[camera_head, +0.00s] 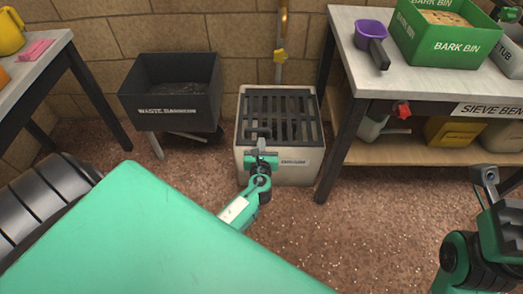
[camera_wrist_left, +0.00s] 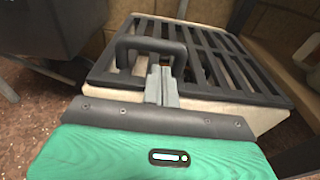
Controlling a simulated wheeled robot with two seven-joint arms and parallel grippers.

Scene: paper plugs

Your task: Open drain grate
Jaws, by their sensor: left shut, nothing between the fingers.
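The dark slatted drain grate (camera_head: 283,108) lies flat and closed on top of a pale box-shaped drain (camera_head: 308,168). In the left wrist view the grate (camera_wrist_left: 215,65) has a raised dark handle (camera_wrist_left: 150,43) at its near edge. My left gripper (camera_head: 262,141) is at the near edge of the grate, by the handle. In the left wrist view its fingers (camera_wrist_left: 161,77) are shut together and empty, with their tips close to the handle bar. I cannot tell whether they touch it. Part of my right arm shows at the lower right; its fingers are not clear.
A dark waste bin (camera_head: 170,95) on legs stands left of the drain. The sieve bench (camera_head: 345,60) is close on the right, with a green bark bin (camera_head: 440,38) and a purple pot (camera_head: 371,35). A yellow-handled tap pipe (camera_head: 281,50) rises behind the drain.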

